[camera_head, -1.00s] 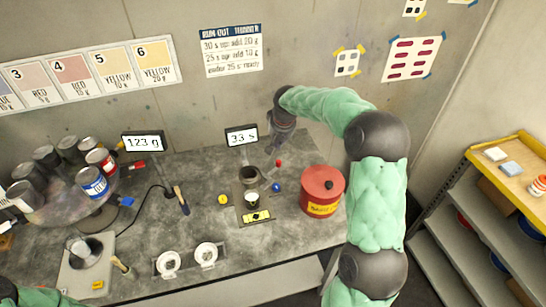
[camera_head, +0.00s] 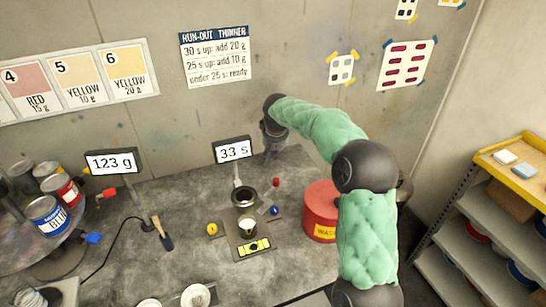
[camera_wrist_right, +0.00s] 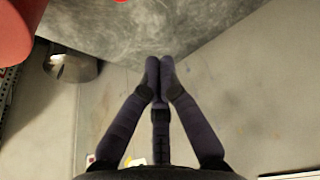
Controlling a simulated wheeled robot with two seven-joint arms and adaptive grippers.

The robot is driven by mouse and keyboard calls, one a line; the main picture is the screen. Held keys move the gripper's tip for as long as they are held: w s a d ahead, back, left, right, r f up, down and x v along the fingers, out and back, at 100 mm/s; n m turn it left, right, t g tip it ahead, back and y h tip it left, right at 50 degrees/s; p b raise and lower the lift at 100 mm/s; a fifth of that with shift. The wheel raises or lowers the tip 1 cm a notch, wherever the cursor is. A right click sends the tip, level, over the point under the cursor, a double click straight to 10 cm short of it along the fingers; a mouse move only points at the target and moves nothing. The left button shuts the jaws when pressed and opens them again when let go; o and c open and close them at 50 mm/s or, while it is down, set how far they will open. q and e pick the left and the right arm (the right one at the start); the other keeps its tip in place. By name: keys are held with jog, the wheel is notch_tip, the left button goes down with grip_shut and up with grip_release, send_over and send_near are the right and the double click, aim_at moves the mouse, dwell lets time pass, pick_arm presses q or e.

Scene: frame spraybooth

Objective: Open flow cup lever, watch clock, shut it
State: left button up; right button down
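The flow cup (camera_head: 244,197) stands on a dark stand in the middle of the bench, with a small cup (camera_head: 247,226) below it. A red knob (camera_head: 276,182), perhaps the lever's end, is to the cup's right. The clock (camera_head: 234,150) behind the cup reads 33 s. My right gripper (camera_head: 271,156) points down behind and right of the flow cup, apart from it and the knob. In the right wrist view its fingers (camera_wrist_right: 160,66) meet at the tips with nothing visible between them. My left gripper is out of view.
A red waste can (camera_head: 320,210) stands right of the flow cup, close under my right arm. Paint cans (camera_head: 47,216) sit on a round stand at the left. A brush (camera_head: 163,233) lies left of the flow cup. A 123 g display (camera_head: 113,162) stands behind.

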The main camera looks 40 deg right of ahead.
notch_tip(320, 180, down, 7)
jog(key=s+b, duration=0.1)
jog(key=b, duration=0.1)
jog(key=shift+s+a, duration=0.15)
jog(key=shift+a, duration=0.25)
dwell(0.5)
jog(key=shift+s+m+b, duration=0.3)
jog(key=shift+b, duration=0.15)
